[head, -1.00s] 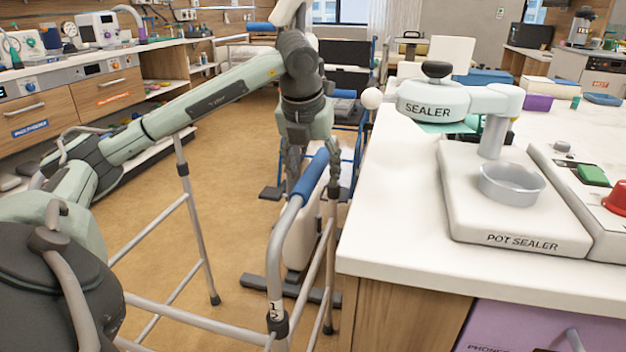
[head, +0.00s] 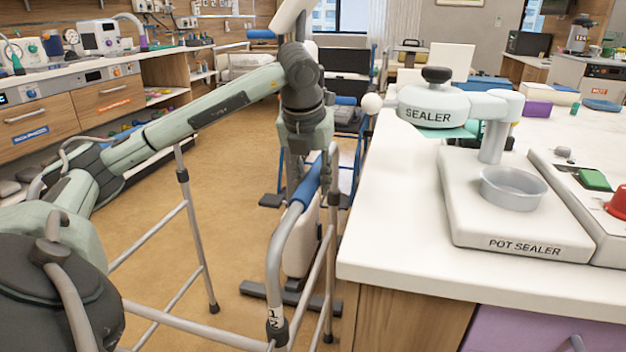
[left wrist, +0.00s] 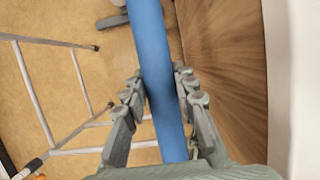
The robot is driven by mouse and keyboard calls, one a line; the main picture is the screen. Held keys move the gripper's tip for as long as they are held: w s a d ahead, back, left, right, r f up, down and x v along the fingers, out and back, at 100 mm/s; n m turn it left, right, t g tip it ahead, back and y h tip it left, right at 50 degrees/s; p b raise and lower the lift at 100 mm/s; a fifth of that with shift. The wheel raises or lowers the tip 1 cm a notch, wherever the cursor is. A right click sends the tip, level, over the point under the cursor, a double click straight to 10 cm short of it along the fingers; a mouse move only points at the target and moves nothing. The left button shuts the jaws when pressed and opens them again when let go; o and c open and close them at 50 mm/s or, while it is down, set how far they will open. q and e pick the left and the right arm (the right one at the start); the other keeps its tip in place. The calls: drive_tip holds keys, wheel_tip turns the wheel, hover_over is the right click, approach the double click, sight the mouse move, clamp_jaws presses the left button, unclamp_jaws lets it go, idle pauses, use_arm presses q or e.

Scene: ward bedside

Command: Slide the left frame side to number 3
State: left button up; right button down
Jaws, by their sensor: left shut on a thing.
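A grey tubular walking frame stands on the floor left of the counter. Its near side (head: 274,262) curves up into a blue handle (head: 304,188). My left gripper (head: 314,176) comes down over the handle and is shut on it. In the left wrist view, the blue handle (left wrist: 157,75) runs between the two fingers of the gripper (left wrist: 158,88). A small white number label (head: 275,318) sits low on the near leg, above a dark collar; its digits are too small to read surely. My right gripper is out of view.
A white counter (head: 400,255) with a pot sealer (head: 515,225) stands close to the right of the frame. Wheeled equipment with a dark base (head: 290,295) is behind the frame.

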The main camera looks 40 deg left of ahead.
use_arm(q)
drive_tip(key=shift+c, duration=0.5)
drive_tip(key=shift+r+p, duration=1.15)
drive_tip(key=shift+r, duration=0.2)
drive_tip(key=o, duration=1.3)
drive_tip(key=shift+f, duration=0.1)
drive_tip(key=shift+p+v, duration=2.3)
drive_tip(key=shift+v, duration=1.25)
